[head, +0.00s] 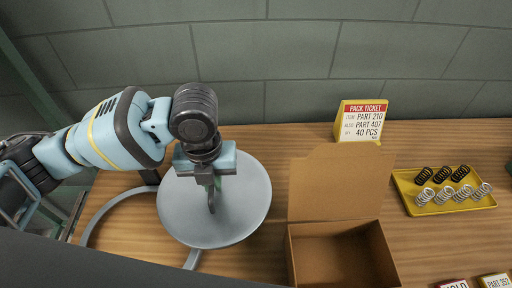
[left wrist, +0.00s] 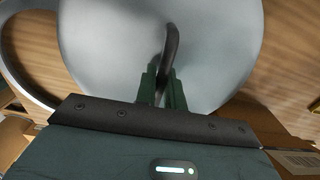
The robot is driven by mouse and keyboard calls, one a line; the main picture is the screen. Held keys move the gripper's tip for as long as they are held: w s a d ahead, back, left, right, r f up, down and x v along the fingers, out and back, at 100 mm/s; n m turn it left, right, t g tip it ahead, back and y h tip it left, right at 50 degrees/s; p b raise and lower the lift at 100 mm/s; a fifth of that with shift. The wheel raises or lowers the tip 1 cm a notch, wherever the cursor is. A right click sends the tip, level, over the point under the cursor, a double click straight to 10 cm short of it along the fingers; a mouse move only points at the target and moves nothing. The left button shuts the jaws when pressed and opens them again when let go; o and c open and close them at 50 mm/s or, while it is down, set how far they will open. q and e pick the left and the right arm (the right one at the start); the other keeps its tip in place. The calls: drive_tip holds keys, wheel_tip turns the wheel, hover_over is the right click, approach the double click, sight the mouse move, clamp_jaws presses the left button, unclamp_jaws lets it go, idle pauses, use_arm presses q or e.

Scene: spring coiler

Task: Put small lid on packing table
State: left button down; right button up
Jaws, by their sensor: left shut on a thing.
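The small lid (head: 243,207) is a round light-grey disc with a dark upright handle. My left gripper (head: 211,187) is above it and shut on the handle. In the left wrist view, the green fingers (left wrist: 163,92) close around the dark handle (left wrist: 170,48), and the lid (left wrist: 105,50) fills the space beyond them. The lid is over the left part of the wooden packing table (head: 270,150); I cannot tell whether it touches the tabletop. My right gripper is not in view.
An open cardboard box (head: 340,225) stands just right of the lid. A yellow tray (head: 455,208) with several black and silver springs lies farther right. A yellow pack ticket stand (head: 361,121) is at the back. A grey curved tube (head: 90,225) shows left of the lid.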

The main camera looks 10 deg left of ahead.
use_arm(q)
drive_tip(key=w+d, duration=0.1)
drive_tip(key=w, duration=0.3)
drive_tip(key=w+d, duration=0.1)
drive_tip(key=w, duration=0.4)
drive_tip(key=w+d+f+b, duration=0.1)
drive_tip(key=w, duration=0.3)
drive_tip(key=shift+w+d+f, duration=0.1)
drive_tip(key=shift+w+d, duration=0.2)
drive_tip(key=shift+w+f, duration=0.1)
drive_tip(key=shift+f, duration=1.65)
drive_tip(key=shift+f, duration=0.15)
drive_tip(key=c, duration=1.9)
unclamp_jaws()
drive_tip(key=o, duration=0.4)
wheel_tip(320, 180, up, 12)
